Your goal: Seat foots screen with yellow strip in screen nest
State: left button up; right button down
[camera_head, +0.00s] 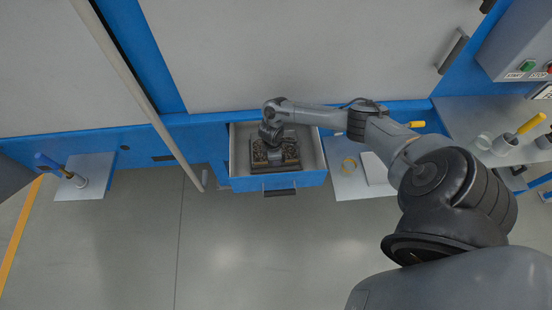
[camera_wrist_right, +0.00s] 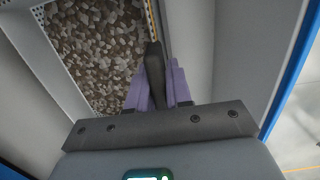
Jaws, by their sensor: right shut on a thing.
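The foots screen (camera_wrist_right: 100,50) is a framed tray full of brown, gravelly bits, with a thin yellow strip (camera_wrist_right: 151,14) along one edge in the right wrist view. In the head view the screen (camera_head: 289,153) sits low inside the open blue drawer. My right gripper (camera_wrist_right: 157,85) has purple fingers closed on a dark upright grip piece at the screen's edge. In the head view the right gripper (camera_head: 272,150) is over the screen, partly hidden by its own wrist. I cannot make out the screen nest for sure or whether the screen touches the drawer floor. My left gripper is not in view.
The drawer (camera_head: 308,179) has pale inner walls close around the screen. A small shelf (camera_head: 97,188) with a blue-handled tool is at left. A pale slanted bar (camera_head: 140,90) stands left of the drawer.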

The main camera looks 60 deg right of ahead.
dwell(0.3)
jog(key=shift+p, duration=0.35)
dwell(0.4)
jog(key=shift+f+b, duration=0.6)
jog(key=shift+f, duration=0.2)
jog(key=shift+f+b, duration=0.4)
jog(key=shift+f, duration=0.2)
jog(key=c, duration=1)
grip_release()
jog(key=shift+o, duration=0.2)
jog(key=shift+r, duration=0.1)
